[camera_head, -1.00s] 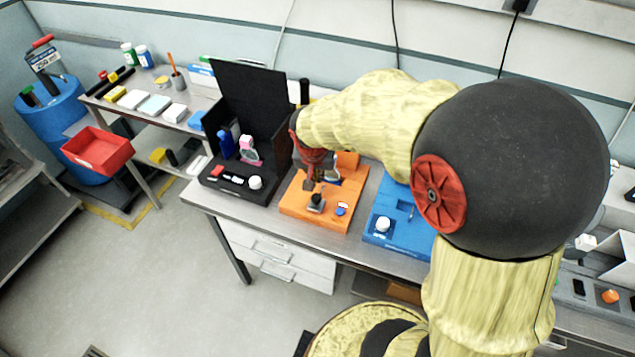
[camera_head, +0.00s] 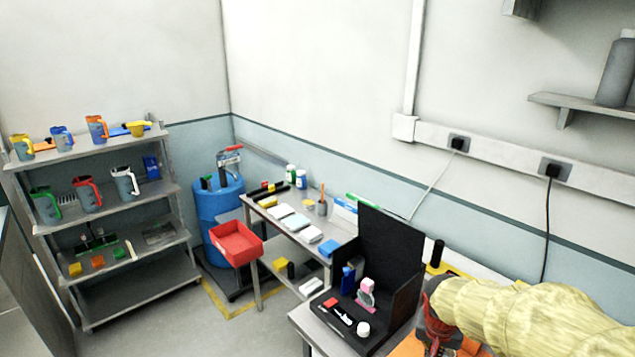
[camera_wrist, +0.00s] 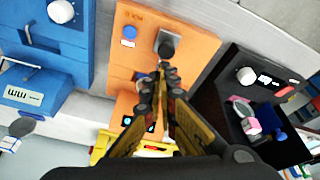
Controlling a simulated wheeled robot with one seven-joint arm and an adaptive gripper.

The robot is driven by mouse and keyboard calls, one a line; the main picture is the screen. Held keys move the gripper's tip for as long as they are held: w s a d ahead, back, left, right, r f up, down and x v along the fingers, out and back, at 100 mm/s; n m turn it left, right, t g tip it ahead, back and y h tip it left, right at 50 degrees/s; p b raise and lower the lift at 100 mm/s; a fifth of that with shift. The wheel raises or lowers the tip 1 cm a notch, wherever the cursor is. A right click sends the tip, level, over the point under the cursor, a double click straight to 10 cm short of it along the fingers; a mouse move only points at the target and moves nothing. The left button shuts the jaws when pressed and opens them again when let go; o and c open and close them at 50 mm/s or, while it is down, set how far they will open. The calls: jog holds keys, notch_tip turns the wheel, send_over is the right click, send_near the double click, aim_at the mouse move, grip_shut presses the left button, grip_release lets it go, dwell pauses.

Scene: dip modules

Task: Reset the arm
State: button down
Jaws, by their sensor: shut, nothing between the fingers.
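My gripper (camera_wrist: 163,72) shows in the wrist view with its fingertips together and nothing between them. It is over the orange module (camera_wrist: 200,42), its tips appearing just below a black knob (camera_wrist: 167,46). I cannot tell whether the tips touch the module. In the head view my yellow-sleeved arm (camera_head: 530,308) comes in at the lower right, and the gripper's end is mostly cut off by the bottom edge.
The black module (camera_head: 388,255) with its upright panel stands left of my arm. A blue module (camera_wrist: 58,62) lies left of the orange one in the wrist view. A side table (camera_head: 262,224), red bin (camera_head: 236,243), blue drum (camera_head: 218,205) and shelf rack (camera_head: 70,148) stand farther left.

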jog(key=s+a+r+n+t+y, duration=0.1)
jog(key=s+a+r+n, duration=0.2)
jog(key=s+a+r, duration=0.2)
jog(key=s+a+r+n+t+y+b, duration=0.1)
jog(key=s+a+r+n+t, duration=0.1)
jog(key=s+a+r, duration=0.4)
jog(key=s+r, duration=0.3)
jog(key=s, duration=0.4)
jog(key=shift+s+n, duration=0.2)
jog(key=shift+n, duration=0.2)
